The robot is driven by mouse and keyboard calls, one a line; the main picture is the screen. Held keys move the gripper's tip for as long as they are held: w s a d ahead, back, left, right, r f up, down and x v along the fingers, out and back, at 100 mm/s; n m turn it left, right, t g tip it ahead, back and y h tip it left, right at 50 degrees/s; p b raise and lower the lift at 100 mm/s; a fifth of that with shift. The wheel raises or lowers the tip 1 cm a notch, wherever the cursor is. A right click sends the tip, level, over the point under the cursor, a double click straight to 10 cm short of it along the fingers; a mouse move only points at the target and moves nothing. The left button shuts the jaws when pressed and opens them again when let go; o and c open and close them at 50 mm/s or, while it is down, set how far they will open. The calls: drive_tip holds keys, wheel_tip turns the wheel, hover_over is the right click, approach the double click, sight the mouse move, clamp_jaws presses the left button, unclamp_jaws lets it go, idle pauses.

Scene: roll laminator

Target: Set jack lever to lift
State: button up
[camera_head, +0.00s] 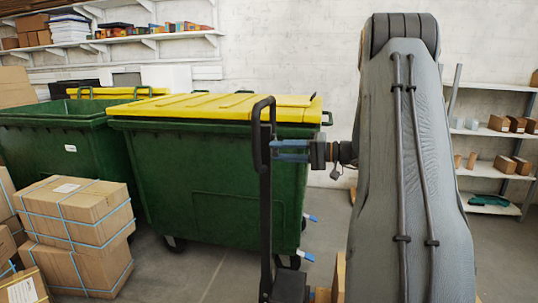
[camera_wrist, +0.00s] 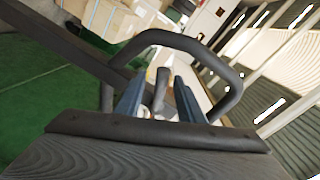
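The jack's tall black handle (camera_head: 265,200) stands upright in front of the green bin in the head view, with a closed loop grip (camera_head: 257,135) at its top. The loop also arches across the wrist view (camera_wrist: 165,38). A short dark lever (camera_wrist: 161,85) shows inside the loop in the wrist view. My gripper (camera_head: 276,151) reaches the loop from the right. In the wrist view my gripper (camera_wrist: 158,82) has its two blue-grey fingers apart, one on each side of the lever, with gaps visible. I cannot tell whether either finger touches it. The lever is hidden in the head view.
Green bins with yellow lids (camera_head: 205,105) stand behind the handle. Strapped cardboard boxes (camera_head: 75,215) are stacked at the left. Shelving (camera_head: 490,170) stands at the right behind my arm. Some bare floor shows between boxes and handle.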

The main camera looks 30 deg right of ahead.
drive_tip(key=shift+v, duration=1.2)
